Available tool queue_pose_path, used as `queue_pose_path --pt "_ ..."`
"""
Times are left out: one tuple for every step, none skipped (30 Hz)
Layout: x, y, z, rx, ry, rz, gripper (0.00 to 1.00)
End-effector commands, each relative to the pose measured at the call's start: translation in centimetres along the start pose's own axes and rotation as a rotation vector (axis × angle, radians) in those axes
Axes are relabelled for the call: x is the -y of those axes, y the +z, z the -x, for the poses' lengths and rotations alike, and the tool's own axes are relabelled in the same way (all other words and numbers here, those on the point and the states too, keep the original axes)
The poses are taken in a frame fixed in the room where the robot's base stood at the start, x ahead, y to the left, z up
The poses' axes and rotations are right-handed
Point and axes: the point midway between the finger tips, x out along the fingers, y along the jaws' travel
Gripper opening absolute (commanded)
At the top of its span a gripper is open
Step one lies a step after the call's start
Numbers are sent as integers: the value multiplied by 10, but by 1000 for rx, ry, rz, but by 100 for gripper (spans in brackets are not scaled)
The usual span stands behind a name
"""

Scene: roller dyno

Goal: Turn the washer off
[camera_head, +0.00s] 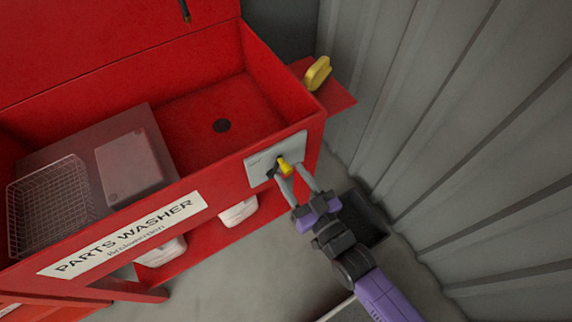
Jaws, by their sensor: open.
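The red parts washer (262,72) fills the left and middle of the head view, with a white "PARTS WASHER" label (125,236) on its front. A grey switch plate (258,166) is on the front near the right corner. A small yellow switch handle (285,165) sticks out from the plate. My gripper (294,176) is open, its two fingers pointing at the plate. The fingertips are right at the yellow handle, seemingly to either side of it. I cannot tell whether they touch it. The base of the handle is partly hard to make out.
A wire basket (50,203) and a grey tray (130,170) are inside the basin. A yellow object (317,73) sits on a red side shelf (338,97). White containers (240,212) stand below. A corrugated metal wall (450,110) is close on the right.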

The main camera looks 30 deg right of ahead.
Motion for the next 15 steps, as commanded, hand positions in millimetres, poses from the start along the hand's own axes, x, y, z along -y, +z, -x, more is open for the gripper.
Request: queue_pose_path --pt "0 -2 -9 -2 0 0 45" --pt "0 -2 -13 -2 0 0 45" --pt "0 -1 -17 -1 0 0 45" --pt "0 -1 -20 -1 0 0 45" --pt "0 -2 -24 -2 0 0 45" --pt "0 -1 -27 -1 0 0 45" --pt "0 -1 -28 -1 0 0 45" --pt "0 0 -30 0 0 0 45" --pt "0 0 -31 0 0 0 45" --pt "0 0 -32 0 0 0 45" --pt "0 0 -33 0 0 0 45" --pt "0 0 -33 0 0 0 45" --pt "0 0 -33 0 0 0 45" --pt "0 0 -33 0 0 0 45" --pt "0 0 -33 0 0 0 45"
